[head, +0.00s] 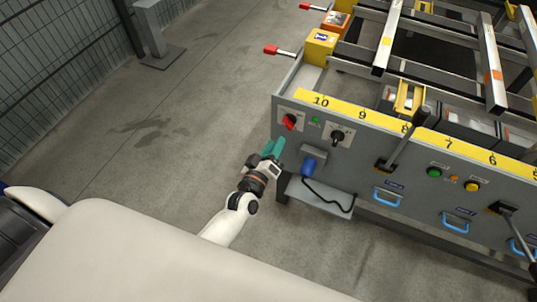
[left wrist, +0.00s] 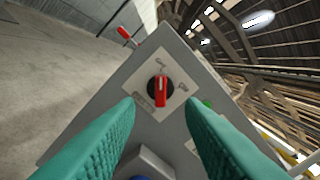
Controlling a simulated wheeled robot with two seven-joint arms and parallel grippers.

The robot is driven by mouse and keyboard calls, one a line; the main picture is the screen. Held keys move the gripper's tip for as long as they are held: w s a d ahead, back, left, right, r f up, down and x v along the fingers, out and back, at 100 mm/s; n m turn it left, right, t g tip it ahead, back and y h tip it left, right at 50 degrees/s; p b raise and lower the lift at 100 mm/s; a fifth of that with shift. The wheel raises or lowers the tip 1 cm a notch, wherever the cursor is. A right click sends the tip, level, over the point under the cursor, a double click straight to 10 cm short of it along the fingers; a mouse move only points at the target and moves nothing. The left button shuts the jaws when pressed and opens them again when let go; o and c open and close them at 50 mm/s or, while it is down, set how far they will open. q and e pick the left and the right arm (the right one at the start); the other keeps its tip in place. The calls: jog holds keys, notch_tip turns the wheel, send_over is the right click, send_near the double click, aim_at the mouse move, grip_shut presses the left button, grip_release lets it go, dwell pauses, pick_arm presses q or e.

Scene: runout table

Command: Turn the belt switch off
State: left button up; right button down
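A rotary switch with a red handle on a dark round base (head: 290,122) sits on a pale square plate at the left end of the grey panel. In the left wrist view the red switch (left wrist: 161,91) is ahead, its handle upright in the picture, with small unreadable labels around it. My left gripper (head: 272,149) is below and left of the switch in the head view. Its teal fingers are open, apart and empty, and the switch shows between and beyond their tips in the left wrist view. No contact shows. My right gripper is not in view.
A black rotary switch (head: 337,137) and a small green light (head: 315,121) are to the right. A blue connector (head: 309,166) with a black cable is below. Levers, blue handles (head: 387,197) and buttons continue along the panel. Open floor (head: 180,130) lies left.

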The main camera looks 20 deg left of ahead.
pick_arm(q)
jog(key=s, duration=0.4)
jog(key=shift+f, duration=0.1)
dwell(0.4)
jog(key=s+f+m+g+p, duration=0.1)
jog(key=s+f+m+g, duration=0.15)
jog(key=s+f, duration=0.4)
jog(key=s+f+m+g+h+p, duration=0.1)
jog(key=s+f+m+g, duration=0.2)
jog(key=f, duration=0.7)
jog(key=s+f+m+g+p, duration=0.1)
jog(key=s+f+g+p, duration=0.1)
jog(key=s+f+g, duration=0.45)
jog(key=s+a+f+m+g, duration=0.1)
jog(key=s+a+f, duration=0.1)
jog(key=s+f, duration=0.2)
jog(key=s+a+f+m+g+y+p, duration=0.1)
jog(key=s+a+f+m+g, duration=0.1)
jog(key=s, duration=0.9)
jog(key=s+a+f+m+g, duration=0.1)
jog(key=s+f+m+g, duration=0.1)
jog(key=s+f, duration=0.3)
jog(key=s, duration=0.3)
jog(key=shift+s+a+f+y+p, duration=0.15)
jog(key=shift+a+f+y+p, duration=0.15)
jog(key=shift+a, duration=0.1)
